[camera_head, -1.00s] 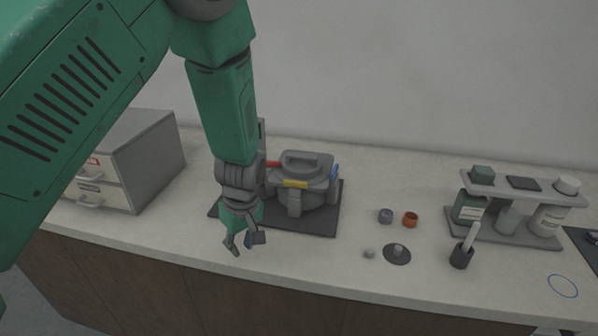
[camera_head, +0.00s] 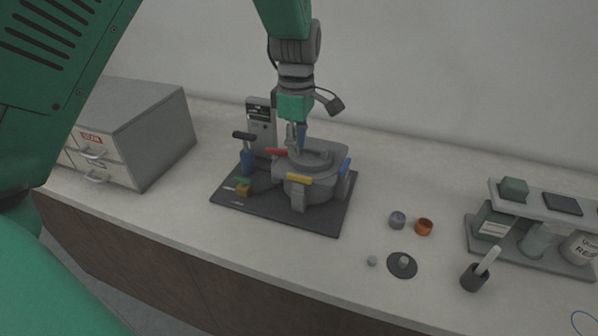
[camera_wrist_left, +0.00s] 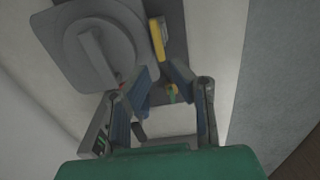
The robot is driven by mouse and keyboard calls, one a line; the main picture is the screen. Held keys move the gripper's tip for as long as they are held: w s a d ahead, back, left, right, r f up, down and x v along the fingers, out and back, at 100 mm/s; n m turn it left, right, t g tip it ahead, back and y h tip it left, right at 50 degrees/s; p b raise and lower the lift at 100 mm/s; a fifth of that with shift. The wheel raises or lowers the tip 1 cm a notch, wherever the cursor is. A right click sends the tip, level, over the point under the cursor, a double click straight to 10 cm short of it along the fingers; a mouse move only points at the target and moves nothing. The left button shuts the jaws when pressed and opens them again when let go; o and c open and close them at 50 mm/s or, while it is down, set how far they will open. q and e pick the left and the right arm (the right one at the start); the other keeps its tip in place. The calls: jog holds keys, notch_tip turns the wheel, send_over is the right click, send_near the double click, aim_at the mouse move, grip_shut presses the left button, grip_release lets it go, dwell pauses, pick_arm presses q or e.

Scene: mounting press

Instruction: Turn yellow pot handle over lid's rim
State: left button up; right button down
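The grey pot (camera_head: 318,190) stands on a dark base plate (camera_head: 272,208), with its grey lid (camera_head: 309,160) on top. The yellow handle (camera_head: 299,179) lies at the lid's front edge; in the left wrist view the yellow handle (camera_wrist_left: 157,40) is beside the lid (camera_wrist_left: 75,72). Whether it overlaps the rim is unclear. My left gripper (camera_head: 297,146) points down above the lid's back left part, near the red handle (camera_head: 277,151). In the left wrist view its fingers (camera_wrist_left: 153,74) are apart with nothing between them. My right gripper is out of view.
A grey column (camera_head: 260,122) and a black-topped lever (camera_head: 245,145) stand left of the pot. A drawer box (camera_head: 150,130) is farther left.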

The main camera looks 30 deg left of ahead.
aim_at(299, 175)
pick_arm(q)
jog(key=f, duration=0.7)
jog(key=shift+w+d, duration=0.25)
jog(key=shift+d, duration=0.05)
jog(key=shift+s+f, duration=0.1)
jog(key=shift+f, duration=0.5)
jog(key=shift+a+f, duration=0.2)
jog(key=shift+f, duration=0.05)
grip_shut()
